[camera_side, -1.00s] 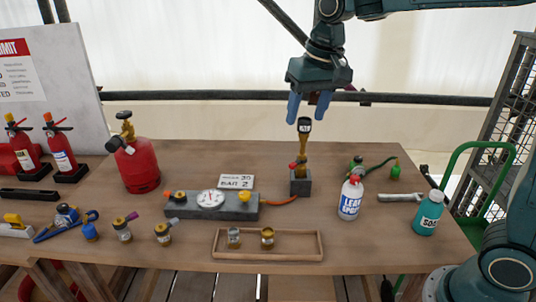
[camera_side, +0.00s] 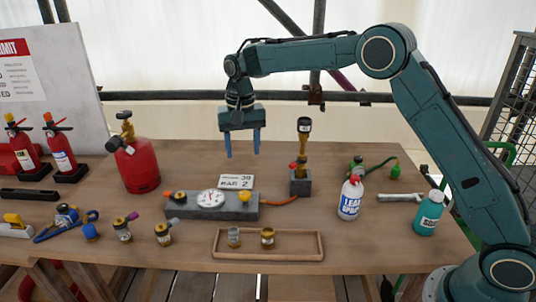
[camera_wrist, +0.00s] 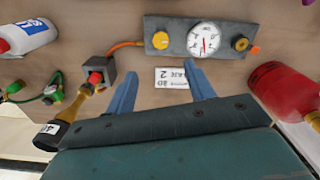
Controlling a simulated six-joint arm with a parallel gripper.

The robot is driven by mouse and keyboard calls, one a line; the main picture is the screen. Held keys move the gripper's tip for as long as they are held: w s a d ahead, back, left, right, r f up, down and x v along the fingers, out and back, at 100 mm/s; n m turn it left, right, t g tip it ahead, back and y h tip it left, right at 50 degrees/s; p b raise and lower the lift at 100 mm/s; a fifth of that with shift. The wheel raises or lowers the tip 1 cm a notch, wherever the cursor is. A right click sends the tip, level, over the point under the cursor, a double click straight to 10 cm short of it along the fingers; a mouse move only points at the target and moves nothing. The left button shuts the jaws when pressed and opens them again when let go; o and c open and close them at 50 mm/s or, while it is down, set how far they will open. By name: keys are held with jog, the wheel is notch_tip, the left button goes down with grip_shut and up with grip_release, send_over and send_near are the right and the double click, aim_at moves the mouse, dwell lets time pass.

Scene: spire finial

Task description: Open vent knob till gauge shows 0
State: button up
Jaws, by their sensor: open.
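A grey block (camera_side: 225,212) on the bench carries a round white gauge (camera_side: 211,198). A yellow knob (camera_side: 244,196) is at its right end and a dark-and-orange knob (camera_side: 180,196) at its left. Which knob is the vent is not legible. My gripper (camera_side: 242,147) is open and empty, pointing down above and behind the block, touching nothing.
An orange hose (camera_side: 280,201) joins the block to the stand (camera_side: 300,184) holding the upright brass finial (camera_side: 303,145), right of my gripper. A red cylinder (camera_side: 137,165) is left; a wooden tray (camera_side: 268,257) is in front.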

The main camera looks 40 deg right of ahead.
aim_at(244, 193)
jog(key=shift+w+a+f, duration=0.1)
jog(key=shift+f, duration=0.15)
jog(key=shift+f, duration=6.85)
jog(key=shift+c, duration=0.3)
jog(key=c, duration=0.9)
